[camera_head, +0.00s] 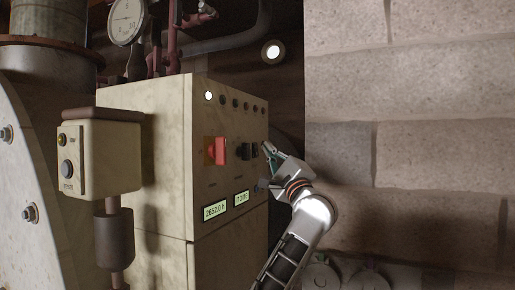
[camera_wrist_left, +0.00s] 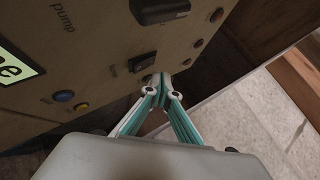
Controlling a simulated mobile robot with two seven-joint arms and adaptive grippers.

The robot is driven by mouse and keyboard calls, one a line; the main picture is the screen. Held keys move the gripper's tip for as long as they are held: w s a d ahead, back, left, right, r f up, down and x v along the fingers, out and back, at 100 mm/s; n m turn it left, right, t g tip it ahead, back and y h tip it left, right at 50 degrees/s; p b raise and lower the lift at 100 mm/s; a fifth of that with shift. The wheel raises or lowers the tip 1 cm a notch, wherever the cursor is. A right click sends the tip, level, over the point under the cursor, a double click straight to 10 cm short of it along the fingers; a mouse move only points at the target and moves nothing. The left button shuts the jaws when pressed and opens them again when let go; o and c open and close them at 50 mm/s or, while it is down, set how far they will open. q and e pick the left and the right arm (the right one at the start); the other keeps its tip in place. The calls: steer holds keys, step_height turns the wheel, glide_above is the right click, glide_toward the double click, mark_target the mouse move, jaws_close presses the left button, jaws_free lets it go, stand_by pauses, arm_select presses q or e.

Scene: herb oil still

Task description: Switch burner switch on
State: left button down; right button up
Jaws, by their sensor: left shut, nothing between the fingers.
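The control cabinet's panel (camera_head: 200,168) faces right in the head view. It carries a red switch (camera_head: 219,151) and a black switch (camera_head: 247,151). In the left wrist view a small black rocker switch (camera_wrist_left: 142,62) sits on the panel, with a larger black switch (camera_wrist_left: 160,10) above it. The small label by the rocker is too blurred to read surely as the burner's. My left gripper (camera_head: 267,149) is at the panel's right edge. Its teal fingers (camera_wrist_left: 161,79) are shut and empty, with tips just right of and below the rocker; contact cannot be told. My right gripper is out of view.
A lit display (camera_wrist_left: 16,68), a blue button (camera_wrist_left: 63,96) and a yellow button (camera_wrist_left: 82,107) are on the panel. A small control box (camera_head: 98,160) stands left of the cabinet. A stone wall (camera_head: 420,130) is at right. A gauge (camera_head: 125,22) is above.

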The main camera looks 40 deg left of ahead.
arm_select(q)
steer(key=shift+w+d+f+b, duration=0.1)
steer(key=shift+w+d+b, duration=0.1)
steer(key=shift+d, duration=0.6)
steer(key=shift+w+d+f+b, duration=0.1)
steer(key=shift+w+d+b, duration=0.1)
steer(key=shift+d, duration=0.6)
steer(key=shift+w+d+f+b, duration=0.1)
steer(key=shift+w+d+b, duration=0.1)
steer(key=shift+d, duration=0.6)
